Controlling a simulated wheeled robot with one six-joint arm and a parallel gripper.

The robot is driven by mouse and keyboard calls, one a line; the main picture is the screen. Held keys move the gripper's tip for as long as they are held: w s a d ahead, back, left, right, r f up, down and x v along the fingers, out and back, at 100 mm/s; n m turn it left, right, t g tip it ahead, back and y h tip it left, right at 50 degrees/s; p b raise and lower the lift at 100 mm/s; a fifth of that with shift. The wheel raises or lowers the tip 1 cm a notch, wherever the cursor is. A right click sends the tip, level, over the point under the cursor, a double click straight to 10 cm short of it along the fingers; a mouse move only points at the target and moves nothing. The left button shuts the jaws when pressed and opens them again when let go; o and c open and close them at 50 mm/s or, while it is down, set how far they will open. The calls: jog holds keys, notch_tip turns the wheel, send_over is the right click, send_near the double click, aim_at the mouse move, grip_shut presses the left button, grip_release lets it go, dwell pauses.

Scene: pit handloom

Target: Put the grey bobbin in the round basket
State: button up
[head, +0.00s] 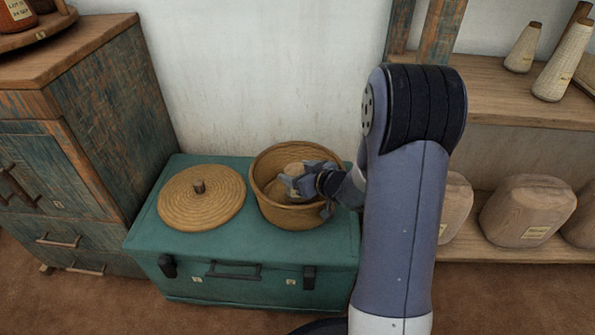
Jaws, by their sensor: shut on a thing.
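The round basket (290,218) is woven and tan, and stands open on the right part of a teal trunk. My gripper (291,183) reaches in from the right, over the basket's mouth and partly inside its rim. It is shut on the grey bobbin (294,168), a small pale thing that shows only in part at the jaws. My fingers and wrist hide the rest of the bobbin. I cannot tell whether it touches the basket's floor.
A round woven lid (200,206) with a dark knob lies left of the basket on the teal trunk (185,245). A worn wooden cabinet (115,120) stands at left. Shelves (490,95) at right hold pale cones (563,62) and several wrapped bundles (527,208).

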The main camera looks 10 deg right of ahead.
jog(key=shift+f, duration=0.2)
jog(key=o, duration=1)
jog(key=shift+o, duration=0.2)
jog(key=shift+r, duration=0.5)
jog(key=shift+p+v, duration=2.35)
jog(key=shift+v, duration=3.75)
jog(key=shift+w, duration=0.1)
